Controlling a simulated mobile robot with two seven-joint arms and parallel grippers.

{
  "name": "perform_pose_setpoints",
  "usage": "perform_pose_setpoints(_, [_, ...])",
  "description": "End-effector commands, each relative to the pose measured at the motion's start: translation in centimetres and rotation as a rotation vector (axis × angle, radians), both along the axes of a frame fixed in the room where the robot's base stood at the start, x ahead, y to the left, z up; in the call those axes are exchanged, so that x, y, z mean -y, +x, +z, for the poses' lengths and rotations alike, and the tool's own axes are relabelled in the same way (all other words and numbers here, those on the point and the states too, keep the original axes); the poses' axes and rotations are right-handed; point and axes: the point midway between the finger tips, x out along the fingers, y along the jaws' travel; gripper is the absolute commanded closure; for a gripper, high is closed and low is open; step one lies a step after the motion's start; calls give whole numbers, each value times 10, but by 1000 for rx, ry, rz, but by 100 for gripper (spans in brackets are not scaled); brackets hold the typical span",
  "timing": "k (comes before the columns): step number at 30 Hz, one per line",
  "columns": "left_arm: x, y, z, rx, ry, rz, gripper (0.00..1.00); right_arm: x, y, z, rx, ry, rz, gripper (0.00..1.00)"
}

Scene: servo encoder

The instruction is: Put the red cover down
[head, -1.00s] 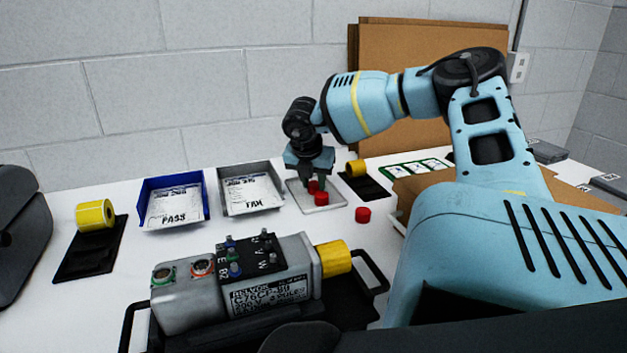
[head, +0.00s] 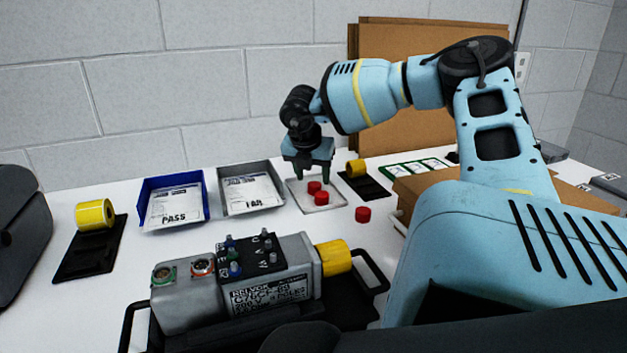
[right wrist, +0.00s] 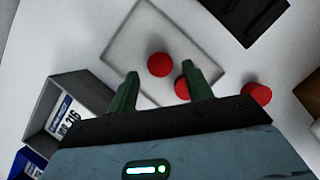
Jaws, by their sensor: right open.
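Two red covers lie on a pale square tray (head: 334,202). One red cover (head: 314,187) is farther back and the other red cover (head: 321,198) is just in front of it. A third red cover (head: 363,214) lies on the table to the right of the tray. My right gripper (head: 312,181) is open and empty above the tray. In the right wrist view its fingers (right wrist: 163,86) are spread apart, with one red cover (right wrist: 159,64) beyond them and another (right wrist: 182,88) partly hidden by a finger. My left gripper is not in view.
A blue PASS bin (head: 145,188) and a grey bin (head: 224,203) stand left of the tray. A grey servo (head: 190,306) with a yellow end rests in a black holder in front. Yellow rolls (head: 94,214) sit on black pads. Cardboard (head: 430,85) leans behind.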

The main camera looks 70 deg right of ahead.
Motion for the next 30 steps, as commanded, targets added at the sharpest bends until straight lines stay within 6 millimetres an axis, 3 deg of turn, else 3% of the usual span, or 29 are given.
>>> perform_pose_setpoints(6, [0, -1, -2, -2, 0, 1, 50, -18, -1, 44, 2, -3, 1, 50])
perform_pose_setpoints(13, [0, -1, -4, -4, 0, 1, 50, -31, -1, 76, 1, -2, -1, 50])
perform_pose_setpoints(19, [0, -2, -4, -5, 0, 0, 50, -36, -2, 87, 0, 0, -1, 50])
perform_pose_setpoints(30, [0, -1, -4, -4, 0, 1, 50, -37, -2, 88, 1, 0, 0, 50])
